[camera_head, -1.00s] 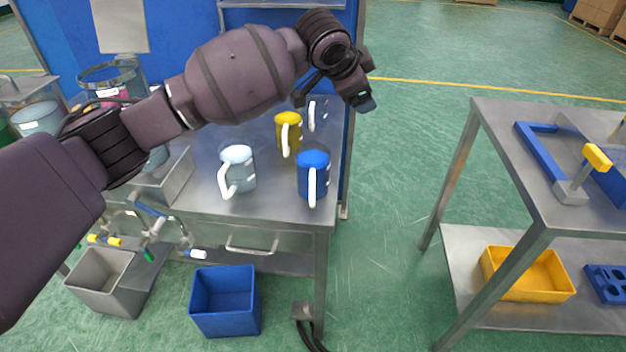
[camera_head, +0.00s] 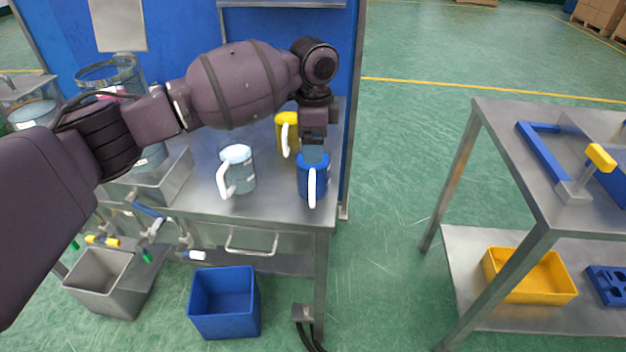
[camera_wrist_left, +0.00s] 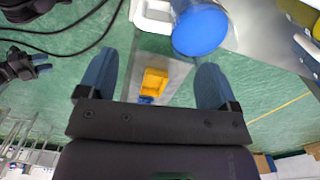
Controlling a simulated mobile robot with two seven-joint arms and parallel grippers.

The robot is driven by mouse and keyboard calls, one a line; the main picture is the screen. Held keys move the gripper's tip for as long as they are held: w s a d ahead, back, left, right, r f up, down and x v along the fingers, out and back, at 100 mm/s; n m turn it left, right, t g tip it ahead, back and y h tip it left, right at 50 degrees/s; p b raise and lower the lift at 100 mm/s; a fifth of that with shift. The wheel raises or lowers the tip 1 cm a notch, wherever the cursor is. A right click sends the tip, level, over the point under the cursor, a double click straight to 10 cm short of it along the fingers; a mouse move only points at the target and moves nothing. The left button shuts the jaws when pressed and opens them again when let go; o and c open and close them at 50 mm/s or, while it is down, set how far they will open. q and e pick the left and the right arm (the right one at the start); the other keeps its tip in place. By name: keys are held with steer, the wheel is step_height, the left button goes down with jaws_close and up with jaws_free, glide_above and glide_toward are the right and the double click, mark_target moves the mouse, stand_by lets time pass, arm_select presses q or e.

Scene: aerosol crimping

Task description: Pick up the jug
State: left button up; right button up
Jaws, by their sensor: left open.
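Jugs with white handles stand on the steel workbench (camera_head: 283,205): a blue jug (camera_head: 313,185) at the front right corner, a yellow jug (camera_head: 286,128) behind it, and a pale-lidded jug (camera_head: 238,170) to the left. My left gripper (camera_head: 314,152) points down at the blue jug's top, partly covering it. In the left wrist view my left gripper (camera_wrist_left: 155,85) is open with nothing between its fingers. There the blue jug's round top (camera_wrist_left: 200,30) lies beyond the fingertips, nearer the right finger. A dark gripper with a blue fingertip, seemingly my right gripper (camera_wrist_left: 38,67), shows at the left edge.
A steel tray (camera_head: 176,180) sits left of the jugs. A blue panel (camera_head: 280,50) rises behind the bench. A blue bin (camera_head: 225,300) and a grey bin (camera_head: 100,285) are below. Open floor separates the bench from the right table (camera_head: 520,150).

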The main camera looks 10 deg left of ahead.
mark_target(312, 174)
arm_select(q)
steer(key=f, duration=0.4)
steer(key=f+b, duration=0.1)
steer(key=f, duration=0.3)
steer(key=shift+s, duration=0.2)
steer(key=shift+r, duration=0.15)
steer(key=shift+c, duration=0.8)
jaws_close()
